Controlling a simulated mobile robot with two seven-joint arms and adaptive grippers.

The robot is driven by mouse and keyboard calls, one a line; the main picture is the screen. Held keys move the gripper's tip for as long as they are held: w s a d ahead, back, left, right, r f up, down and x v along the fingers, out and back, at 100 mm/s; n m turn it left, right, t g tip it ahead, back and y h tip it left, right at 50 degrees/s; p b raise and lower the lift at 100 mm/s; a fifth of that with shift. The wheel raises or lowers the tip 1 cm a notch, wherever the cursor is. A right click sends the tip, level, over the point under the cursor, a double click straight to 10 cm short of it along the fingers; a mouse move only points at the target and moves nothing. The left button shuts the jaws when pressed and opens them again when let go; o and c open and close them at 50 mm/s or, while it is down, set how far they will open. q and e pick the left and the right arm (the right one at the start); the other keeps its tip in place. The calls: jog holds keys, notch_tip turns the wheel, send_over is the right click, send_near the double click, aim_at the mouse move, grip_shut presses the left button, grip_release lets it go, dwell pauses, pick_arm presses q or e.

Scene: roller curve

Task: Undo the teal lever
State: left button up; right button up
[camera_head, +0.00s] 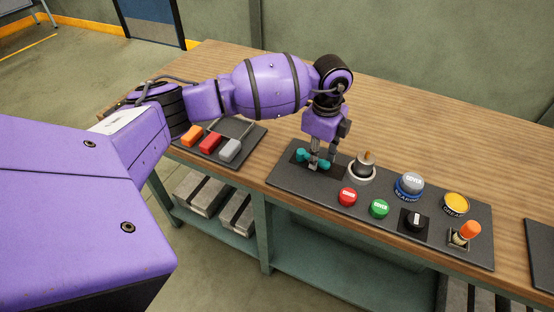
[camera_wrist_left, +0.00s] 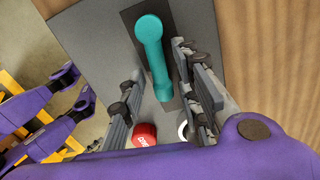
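The teal lever (camera_head: 300,155) sits at the left end of a dark control panel (camera_head: 285,180). My left gripper (camera_head: 320,162) points down over it and hides part of it. In the left wrist view the lever (camera_wrist_left: 152,45) shows as a teal bar with a rounded, wider end, on a dark base plate. The fingers of my left gripper (camera_wrist_left: 160,100) stand apart, one on each side of the lever's line. The right finger looks closer to the bar; I cannot tell whether it touches. My right gripper is not in view.
A panel with orange, red and grey switches (camera_head: 210,143) lies left. The table's back (camera_head: 400,125) is clear.

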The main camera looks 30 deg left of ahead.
pick_arm(q)
jog(key=shift+d+r, duration=0.1)
jog(key=shift+r, duration=0.15)
notch_tip(320, 180, up, 12)
jog(key=shift+f, duration=0.2)
jog(key=shift+f, duration=0.1)
dwell(0.6)
